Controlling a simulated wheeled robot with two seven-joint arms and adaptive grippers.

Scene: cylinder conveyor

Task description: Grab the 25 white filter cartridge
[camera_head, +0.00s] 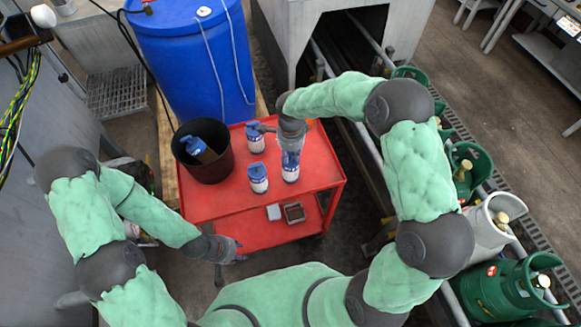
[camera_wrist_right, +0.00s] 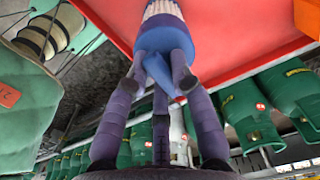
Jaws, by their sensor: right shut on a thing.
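Three white filter cartridges with blue tops are at the red cart. One cartridge (camera_head: 290,174) is under my right gripper (camera_head: 290,153), which is shut on its blue top. In the right wrist view the fingers (camera_wrist_right: 162,75) close around the blue top (camera_wrist_right: 165,35), with the ribbed white body beyond. The other two cartridges stand upright, one at the back (camera_head: 256,144) and one at front left (camera_head: 258,184). I cannot read any number on them. My left gripper (camera_head: 238,254) hangs near the cart's front left side, away from the cartridges; its opening is unclear.
The red cart (camera_head: 215,205) also holds a black bin (camera_head: 208,172) with a blue-topped item inside. Small trays (camera_head: 294,213) sit on its lower shelf. A blue barrel (camera_head: 190,60) stands behind. Green gas cylinders (camera_head: 497,290) line the conveyor at right.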

